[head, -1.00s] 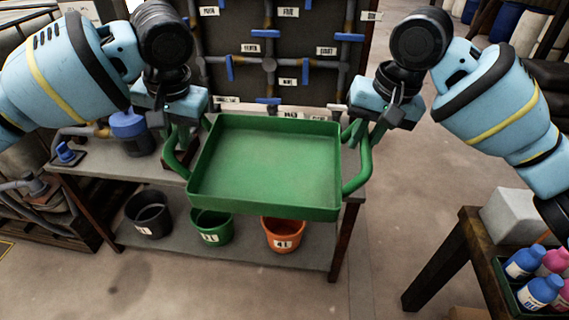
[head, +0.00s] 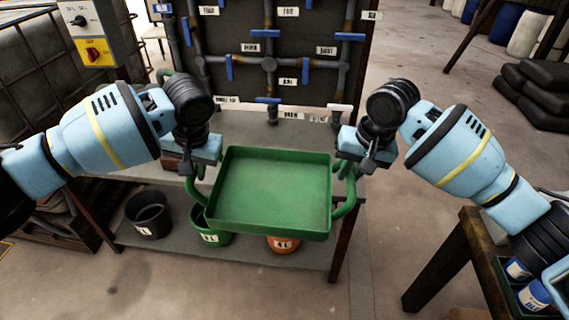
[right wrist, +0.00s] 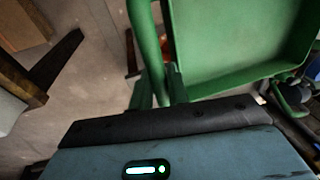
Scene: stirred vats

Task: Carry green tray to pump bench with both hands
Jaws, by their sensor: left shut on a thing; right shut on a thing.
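The green tray (head: 270,190) is empty and roughly level, with a looped handle on each side. My left gripper (head: 190,170) is shut on its left handle. My right gripper (head: 350,170) is shut on its right handle. I cannot tell the gap between tray and bench.
A dark board with pipes and blue valves (head: 270,65) stands at the bench's back. A black bucket (head: 148,215), a green bucket (head: 212,236) and an orange bucket (head: 284,244) sit on the lower shelf. A wooden table with bottles (head: 535,293) stands at right.

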